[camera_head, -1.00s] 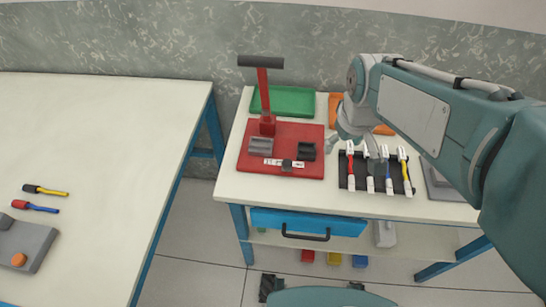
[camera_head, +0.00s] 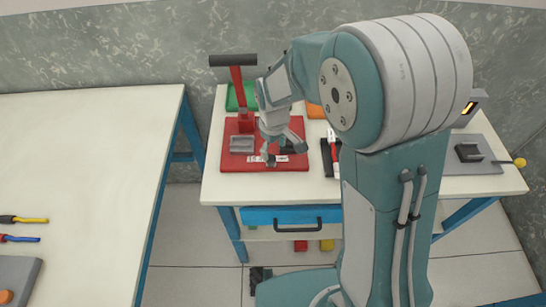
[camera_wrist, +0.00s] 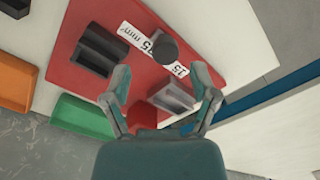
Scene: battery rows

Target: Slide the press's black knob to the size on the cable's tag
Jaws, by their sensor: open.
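The press has a red base (camera_head: 235,160), a red column (camera_head: 237,85) and a dark handle (camera_head: 232,60). In the wrist view, the round black knob (camera_wrist: 163,48) sits on a white printed size strip (camera_wrist: 143,40) and covers part of the print. "mm²" and "15" show on the strip. My gripper (camera_wrist: 160,78) is open and empty, its fingers apart on either side below the knob in the picture. In the head view, my gripper (camera_head: 284,155) is over the strip and hides part of it. One cable's white tag (camera_head: 331,136) shows, too small to read.
A grey block (camera_wrist: 175,97) and a dark block (camera_wrist: 98,50) stand on the red base. A green tray (camera_wrist: 82,114) and an orange tray (camera_wrist: 16,82) lie behind. My arm hides most of the cable rack. A blue drawer (camera_head: 270,217) is below.

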